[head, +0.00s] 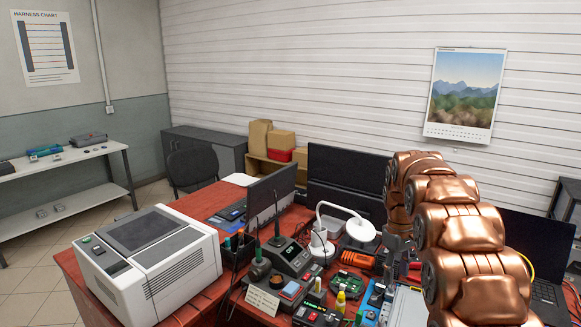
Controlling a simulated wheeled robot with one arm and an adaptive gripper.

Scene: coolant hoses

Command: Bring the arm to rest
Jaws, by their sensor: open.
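My copper-coloured arm rises at the right of the head view, bends over at the top and comes down on its far side above the workbench (180,312). My gripper (393,252) is a small grey shape below the far link, partly hidden by the nearer arm links. It is open, and I see nothing held in it.
A white desk lamp (346,222) stands just left of my gripper. A soldering station (287,257), a green circuit board (356,285) and small bottles crowd the bench. A large white machine (150,260) stands left; dark monitors (345,170) stand behind. A laptop (537,250) is right.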

